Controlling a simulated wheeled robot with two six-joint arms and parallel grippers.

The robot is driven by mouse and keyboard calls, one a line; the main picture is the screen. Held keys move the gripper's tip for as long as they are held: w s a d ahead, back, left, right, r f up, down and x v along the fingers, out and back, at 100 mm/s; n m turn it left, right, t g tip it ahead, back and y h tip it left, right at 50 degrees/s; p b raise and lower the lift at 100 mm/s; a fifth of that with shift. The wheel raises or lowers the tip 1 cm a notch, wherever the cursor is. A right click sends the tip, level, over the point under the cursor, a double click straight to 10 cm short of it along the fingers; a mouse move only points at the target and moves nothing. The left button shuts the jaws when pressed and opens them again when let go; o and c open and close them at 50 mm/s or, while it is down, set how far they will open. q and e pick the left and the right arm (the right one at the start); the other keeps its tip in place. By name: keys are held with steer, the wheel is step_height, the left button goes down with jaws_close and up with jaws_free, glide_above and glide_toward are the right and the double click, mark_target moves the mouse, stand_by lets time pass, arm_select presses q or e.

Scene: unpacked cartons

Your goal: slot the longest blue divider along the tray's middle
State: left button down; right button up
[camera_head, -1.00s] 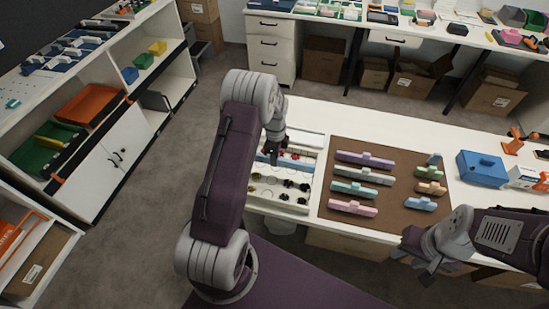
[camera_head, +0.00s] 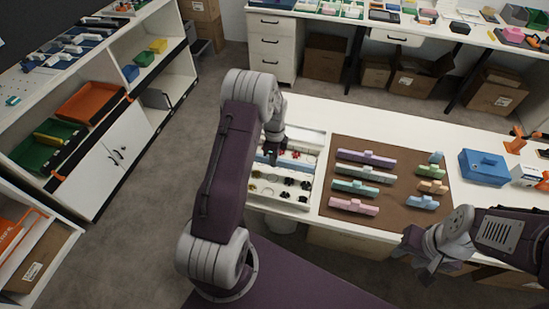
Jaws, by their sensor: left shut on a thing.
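The white tray (camera_head: 305,203) lies on the bench at the left of the brown mat, with small dark, yellow and red items inside. A long light-blue divider (camera_head: 298,164) runs crosswise through the tray's middle. My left gripper (camera_head: 271,158) is over the tray's left side, shut on this divider; my arm hides the divider's left end and part of the tray. Whether the divider is fully seated is too small to tell. My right gripper (camera_head: 425,266) hangs empty in front of the bench at the lower right; its finger opening is unclear.
The brown mat (camera_head: 395,147) holds several dividers: purple (camera_head: 366,157), grey (camera_head: 364,173), teal (camera_head: 356,187), pink (camera_head: 354,206), and shorter ones at the right, including a short blue one (camera_head: 422,203). A blue box (camera_head: 483,168) stands right of the mat. The bench behind the mat is clear.

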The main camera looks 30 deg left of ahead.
arm_select(q)
steer(key=shift+f+b, duration=1.4)
steer(key=shift+f, duration=0.85)
steer(key=c, duration=1.3)
jaws_free()
step_height(320, 180, up, 9)
steer(key=shift+r, duration=0.1)
